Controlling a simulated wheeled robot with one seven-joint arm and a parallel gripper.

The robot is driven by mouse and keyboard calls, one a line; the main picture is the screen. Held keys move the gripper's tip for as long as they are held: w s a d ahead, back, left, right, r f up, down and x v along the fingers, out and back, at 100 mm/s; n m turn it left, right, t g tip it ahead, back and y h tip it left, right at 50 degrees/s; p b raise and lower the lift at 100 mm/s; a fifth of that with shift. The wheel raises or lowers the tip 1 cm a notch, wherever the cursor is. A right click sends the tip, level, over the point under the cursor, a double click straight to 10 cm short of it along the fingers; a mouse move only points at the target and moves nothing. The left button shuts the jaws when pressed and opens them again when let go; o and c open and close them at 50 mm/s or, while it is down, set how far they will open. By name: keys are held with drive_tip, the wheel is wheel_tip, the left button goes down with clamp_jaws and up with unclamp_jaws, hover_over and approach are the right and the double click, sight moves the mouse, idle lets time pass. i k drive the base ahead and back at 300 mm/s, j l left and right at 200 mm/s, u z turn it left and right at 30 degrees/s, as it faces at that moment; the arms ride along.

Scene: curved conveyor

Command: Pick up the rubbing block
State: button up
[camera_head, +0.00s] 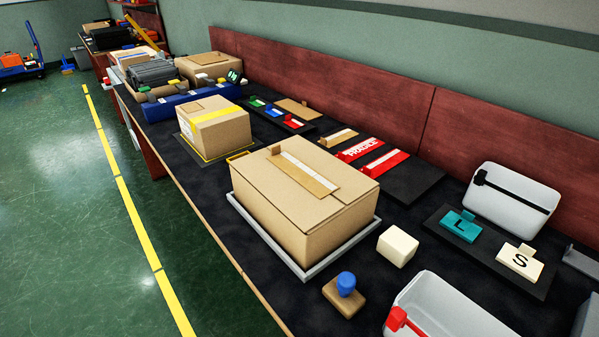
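Two small block-like things lie near the front of the dark worktop, and I cannot tell for sure which is the rubbing block. One is a wooden block (343,298) with a rounded blue knob (346,283) on top, near the front edge. The other is a plain cream block (397,247) a little farther back and to the right. Both stand apart from other things and nothing covers them. My gripper is not in view.
A large cardboard box (300,215) on a grey tray (315,268) stands just left of both blocks. A white bin (445,305) with a red clip (399,319) is close on the right. Behind are a card board (490,258) and another white bin (510,200).

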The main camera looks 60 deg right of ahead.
sight(342, 292)
drive_tip(key=i+j, duration=0.15)
drive_tip(key=i, duration=0.2)
drive_tip(key=i+j+z, duration=0.15)
drive_tip(key=z, duration=0.35)
drive_tip(key=i+j+z, duration=0.25)
drive_tip(key=z, duration=1.4)
drive_tip(key=i+j, duration=0.05)
